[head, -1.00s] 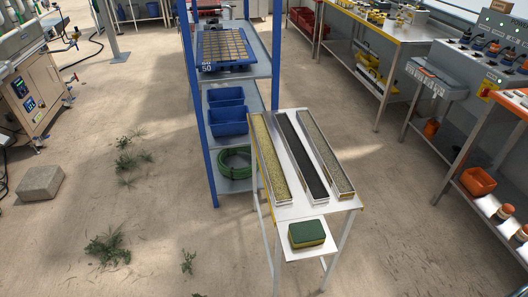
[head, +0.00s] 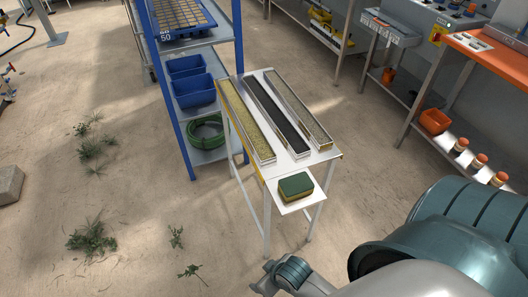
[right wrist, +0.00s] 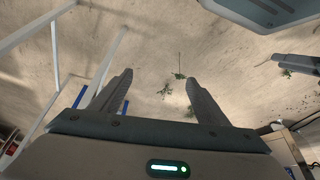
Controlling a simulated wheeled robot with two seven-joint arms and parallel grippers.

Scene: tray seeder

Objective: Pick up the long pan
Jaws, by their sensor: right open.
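Three long narrow pans lie side by side on a small white stand (head: 325,155) in the head view. The left pan (head: 245,120) holds yellowish grain, the middle pan (head: 275,115) a black material, and the right pan (head: 302,112) greyish-tan grain. My right gripper (head: 283,277) is at the bottom of the head view, in front of the stand and clear of the pans. In the right wrist view its two fingers (right wrist: 158,78) are spread, with only floor between them.
A green and yellow sponge (head: 296,185) lies on the stand's lower shelf. A blue rack (head: 186,130) with blue bins (head: 194,92) and a green hose stands close behind on the left. An orange bench (head: 478,48) is at the right. The floor at left is mostly open.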

